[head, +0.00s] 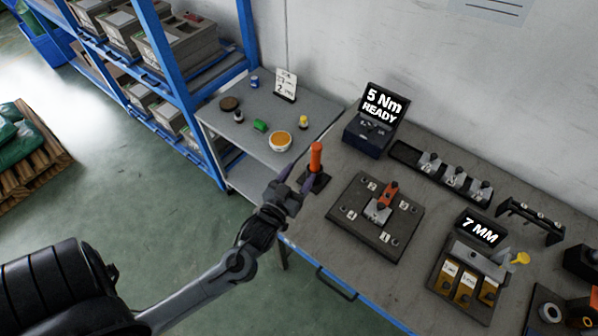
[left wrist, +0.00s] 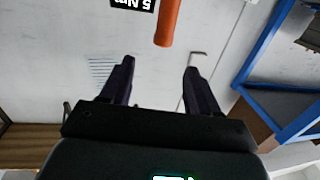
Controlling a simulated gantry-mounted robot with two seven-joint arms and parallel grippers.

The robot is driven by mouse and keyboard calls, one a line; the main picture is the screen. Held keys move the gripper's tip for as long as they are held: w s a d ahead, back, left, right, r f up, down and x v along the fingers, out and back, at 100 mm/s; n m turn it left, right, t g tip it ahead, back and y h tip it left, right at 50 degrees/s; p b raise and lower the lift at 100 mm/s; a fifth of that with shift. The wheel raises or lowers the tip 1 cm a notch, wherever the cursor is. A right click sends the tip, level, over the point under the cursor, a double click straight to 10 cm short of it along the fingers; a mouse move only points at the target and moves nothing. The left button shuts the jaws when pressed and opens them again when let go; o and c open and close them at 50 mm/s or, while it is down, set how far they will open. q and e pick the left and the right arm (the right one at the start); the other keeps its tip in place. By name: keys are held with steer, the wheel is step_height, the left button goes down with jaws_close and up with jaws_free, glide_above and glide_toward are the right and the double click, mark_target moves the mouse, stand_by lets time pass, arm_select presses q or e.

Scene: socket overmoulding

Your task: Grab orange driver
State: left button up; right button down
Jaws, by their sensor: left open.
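The orange driver (head: 316,158) stands upright in a dark holder (head: 320,182) at the left end of the workbench. My left gripper (head: 297,180) is just in front and to the left of it in the head view. In the left wrist view the driver's orange handle (left wrist: 168,22) shows at the top, beyond the fingertips and roughly in line with the gap. The left gripper (left wrist: 159,66) is open, with nothing between its fingers. The driver's lower part is partly hidden in the head view. My right gripper is in neither view.
A dark fixture plate (head: 345,222) with an orange-topped part lies right of the driver. Behind stands a "5 Nm READY" box (head: 367,135). A side table (head: 232,150) holds a bowl (head: 280,141) and small items. A "7 MM" unit (head: 466,262) sits at the right.

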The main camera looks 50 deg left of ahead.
arm_select(q)
steer(key=b, duration=0.4)
glide_toward(314, 161)
steer(key=x, duration=0.2)
steer(key=b+x, duration=0.1)
steer(key=x, duration=0.3)
steer(key=shift+w+a+f+b, duration=0.1)
steer(key=shift+w+f+b, duration=0.1)
steer(key=shift+f+b, duration=0.1)
steer(key=shift+r+b+x, duration=0.2)
steer(key=shift+b+x, duration=0.15)
steer(key=shift+x, duration=2.25)
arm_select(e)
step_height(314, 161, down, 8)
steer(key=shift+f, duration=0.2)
arm_select(q)
steer(key=shift+c, duration=0.4)
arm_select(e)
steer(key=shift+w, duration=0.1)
arm_select(q)
jaws_close()
